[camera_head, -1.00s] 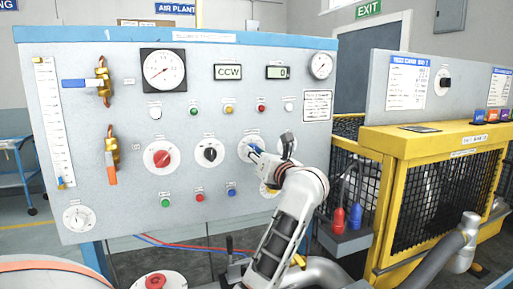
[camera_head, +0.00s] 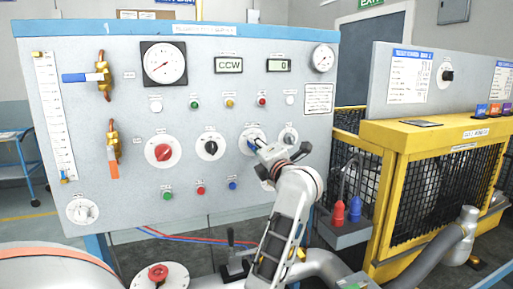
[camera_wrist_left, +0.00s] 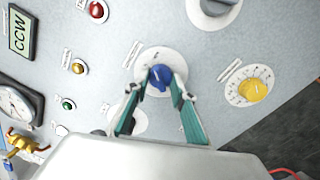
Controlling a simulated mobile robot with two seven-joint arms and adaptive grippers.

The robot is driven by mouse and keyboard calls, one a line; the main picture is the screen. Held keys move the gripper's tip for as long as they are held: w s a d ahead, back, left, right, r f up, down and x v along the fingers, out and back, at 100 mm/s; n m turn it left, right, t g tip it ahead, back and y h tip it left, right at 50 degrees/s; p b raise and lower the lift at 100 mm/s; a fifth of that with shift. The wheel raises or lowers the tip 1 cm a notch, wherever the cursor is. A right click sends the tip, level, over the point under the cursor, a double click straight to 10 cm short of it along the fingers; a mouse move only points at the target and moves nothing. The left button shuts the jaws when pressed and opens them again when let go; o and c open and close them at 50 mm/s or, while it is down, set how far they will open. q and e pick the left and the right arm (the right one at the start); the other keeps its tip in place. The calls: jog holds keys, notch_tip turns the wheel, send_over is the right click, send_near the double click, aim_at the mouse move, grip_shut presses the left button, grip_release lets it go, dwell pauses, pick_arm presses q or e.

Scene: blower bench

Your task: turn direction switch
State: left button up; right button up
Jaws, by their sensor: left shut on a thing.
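A blue switch knob (camera_head: 252,145) sits on a white round plate on the grey panel, right of centre. The wrist view shows the knob (camera_wrist_left: 160,75) from close up. My left gripper (camera_head: 258,145) reaches it from the lower right, and its green-padded fingers (camera_wrist_left: 157,84) are shut on the knob from both sides. The direction display (camera_head: 229,65) above reads CCW. The knob's label is too small to read, and the fingers partly hide the knob. My right gripper is not in view.
A black knob (camera_head: 210,146) and a red knob (camera_head: 163,152) are to the left. A grey knob (camera_head: 288,137) and a yellow knob (camera_wrist_left: 252,89) are close to my gripper. A yellow cage (camera_head: 440,133) stands at right.

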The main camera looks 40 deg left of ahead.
pick_arm(q)
jog(key=shift+m, duration=0.9)
jog(key=o, duration=1.1)
jog(key=v, duration=1.2)
